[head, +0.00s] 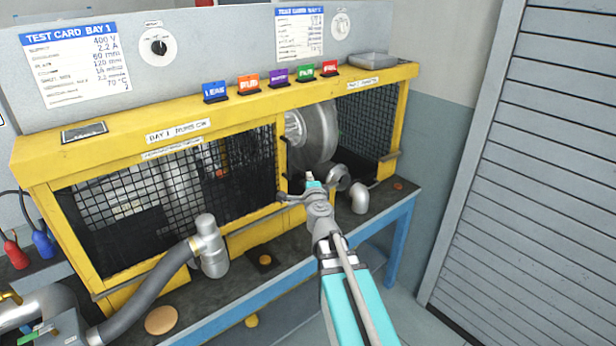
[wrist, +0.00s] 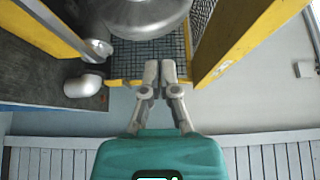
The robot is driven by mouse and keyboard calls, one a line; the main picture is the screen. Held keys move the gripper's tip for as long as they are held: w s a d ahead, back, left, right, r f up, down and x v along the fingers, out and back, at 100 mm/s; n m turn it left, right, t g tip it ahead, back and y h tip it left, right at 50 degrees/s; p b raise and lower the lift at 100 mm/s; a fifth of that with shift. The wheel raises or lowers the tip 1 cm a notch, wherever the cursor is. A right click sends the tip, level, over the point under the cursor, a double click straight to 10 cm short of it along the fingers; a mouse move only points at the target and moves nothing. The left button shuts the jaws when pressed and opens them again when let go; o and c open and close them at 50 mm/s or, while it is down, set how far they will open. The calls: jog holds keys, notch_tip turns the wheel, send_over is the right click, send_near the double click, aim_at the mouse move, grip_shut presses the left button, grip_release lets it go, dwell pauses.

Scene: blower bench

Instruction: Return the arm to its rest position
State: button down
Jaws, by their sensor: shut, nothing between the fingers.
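My gripper (head: 310,176) is at the end of my raised arm, in front of the open gap in the yellow bench guard (head: 215,130). In the wrist view my gripper (wrist: 160,72) has its two grey fingers together, with nothing between them. The round grey blower housing (head: 318,134) stands behind the gap, beyond my gripper; it also shows at the top of the wrist view (wrist: 145,14). My wrist hides part of the gap and bench edge in the head view.
A grey pipe elbow (head: 359,196) stands on the bench right of my gripper. A thick grey hose (head: 145,292) with a metal fitting (head: 210,248) lies at left. Coloured label stands (head: 249,84) line the guard top. Free floor lies right, before the slatted shutter (head: 530,170).

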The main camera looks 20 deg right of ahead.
jog(key=shift+s+a, duration=0.1)
jog(key=shift+s, duration=0.3)
jog(key=s+a+f+n+g+y, duration=0.3)
jog(key=a+f+n+y, duration=0.15)
jog(key=a+n, duration=0.3)
jog(key=s+a+f+n+g+y, duration=0.25)
jog(key=a+f+n+y, duration=0.2)
jog(key=a+n, duration=0.3)
jog(key=s+d+f+n+g+h, duration=0.2)
jog(key=s+f+g, duration=0.3)
jog(key=s, duration=0.3)
jog(key=s+d+f+n+g+h, duration=0.2)
jog(key=s+f+n+g+h, duration=0.1)
jog(key=s+g, duration=0.4)
jog(key=shift+s+f+h, duration=0.3)
jog(key=shift+s+f, duration=0.5)
jog(key=shift+f, duration=0.05)
